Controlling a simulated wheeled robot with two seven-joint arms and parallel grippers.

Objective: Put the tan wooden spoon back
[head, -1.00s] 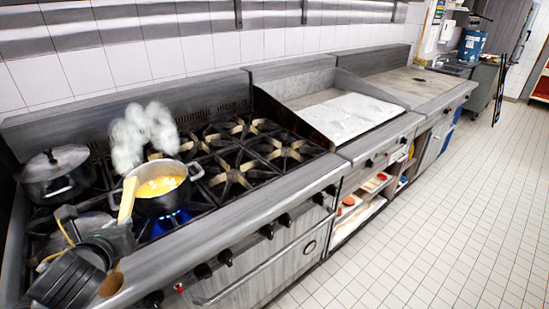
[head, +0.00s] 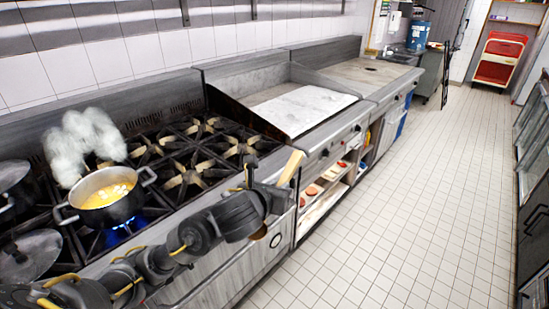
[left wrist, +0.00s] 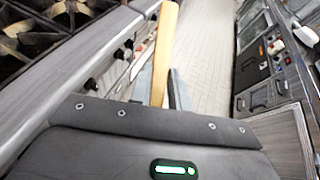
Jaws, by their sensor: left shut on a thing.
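The tan wooden spoon (head: 291,168) is in my left gripper (head: 277,196), in front of the stove's front edge. Its pale straight end sticks up past the fingers. A brown rounded piece shows below the gripper; I cannot tell for sure that it is the spoon's other end. In the left wrist view the spoon (left wrist: 164,45) stands between the grey fingers of the gripper (left wrist: 160,90), which are shut on it. My right gripper is not in view.
A steaming pot (head: 106,194) of yellow food sits over a blue flame on the burner stove (head: 185,160). A lidded pot (head: 10,185) is at the left. A flat griddle (head: 303,108) and open shelves (head: 322,187) lie right. The tiled floor (head: 410,200) is clear.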

